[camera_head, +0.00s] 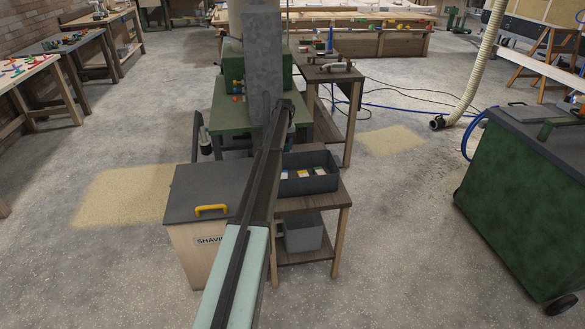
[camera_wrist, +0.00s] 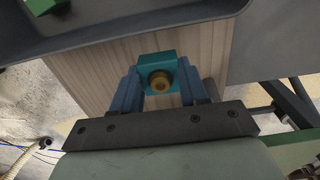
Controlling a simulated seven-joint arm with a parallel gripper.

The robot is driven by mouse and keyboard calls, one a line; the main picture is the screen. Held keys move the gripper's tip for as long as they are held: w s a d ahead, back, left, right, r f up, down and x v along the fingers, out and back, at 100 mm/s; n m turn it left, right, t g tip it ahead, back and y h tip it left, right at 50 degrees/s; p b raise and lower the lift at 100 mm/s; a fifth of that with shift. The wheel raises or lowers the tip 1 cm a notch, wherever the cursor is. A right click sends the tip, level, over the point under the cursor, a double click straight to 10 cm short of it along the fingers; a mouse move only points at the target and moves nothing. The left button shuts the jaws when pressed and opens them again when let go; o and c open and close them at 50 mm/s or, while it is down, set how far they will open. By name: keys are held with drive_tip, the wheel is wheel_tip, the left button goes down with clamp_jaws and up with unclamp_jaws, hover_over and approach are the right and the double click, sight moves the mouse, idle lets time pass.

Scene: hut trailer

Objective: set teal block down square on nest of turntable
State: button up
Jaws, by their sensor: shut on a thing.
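In the wrist view, my gripper (camera_wrist: 158,90) is shut on the teal block (camera_wrist: 150,68), its blue fingers on either side. A round brass-coloured part (camera_wrist: 160,82) shows on the block's face. The block is in front of a pale wood-grained surface (camera_wrist: 98,84); I cannot tell whether they touch. In the head view my arm reaches forward over the middle of the scene, and I cannot make out the gripper or the block there. I cannot make out the turntable or its nest in either view.
In the head view, a dark crate (camera_head: 322,186) with several small coloured pieces stands on a wooden table (camera_head: 326,205). Left of it is a shavings bin (camera_head: 190,240) with a yellow handle (camera_head: 211,209). A green bench (camera_head: 222,120) is behind, a large green bin (camera_head: 530,190) at right.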

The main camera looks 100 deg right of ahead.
wheel_tip(320, 180, down, 9)
drive_tip(key=shift+f, duration=0.1)
idle(0.4)
drive_tip(key=shift+f, duration=0.15)
drive_tip(key=o, duration=1)
drive_tip(key=shift+o, duration=0.2)
wheel_tip(320, 180, up, 11)
drive_tip(key=shift+r, duration=0.15)
drive_tip(key=shift+o, duration=0.5)
drive_tip(key=shift+r, duration=0.5)
